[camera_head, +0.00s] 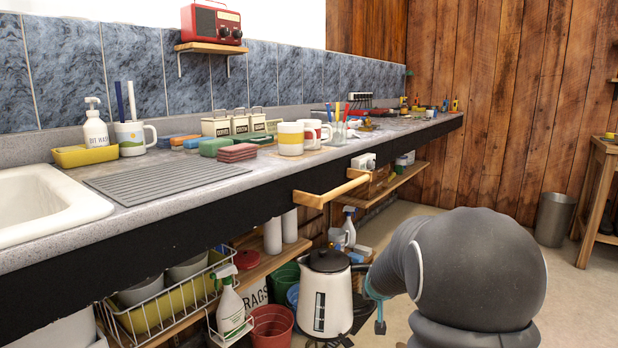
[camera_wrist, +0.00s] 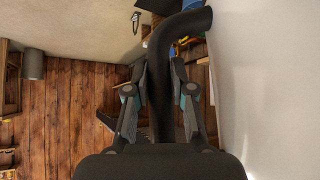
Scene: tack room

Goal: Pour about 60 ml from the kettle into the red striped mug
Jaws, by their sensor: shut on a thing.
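The cream kettle (camera_head: 326,298) with a black lid is upright in front of the lower shelf, below the counter's edge. Its pale body (camera_wrist: 265,85) fills the right of the wrist view, with the dark curved handle (camera_wrist: 163,60) beside it. My gripper (camera_wrist: 160,75) is shut on that handle, one finger on each side. In the head view my gripper (camera_head: 376,298) is partly hidden by my arm. Whether the kettle's base touches anything is unclear. The red striped mug (camera_head: 311,134) stands upright on the counter; its inside is not visible.
A yellow-banded mug (camera_head: 290,139) stands close left of the red striped mug, and a glass jar (camera_head: 339,134) with pens stands close right. A wooden rail (camera_head: 330,190) juts from the counter's front edge above the kettle. A red bucket (camera_head: 271,327) is left of the kettle.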

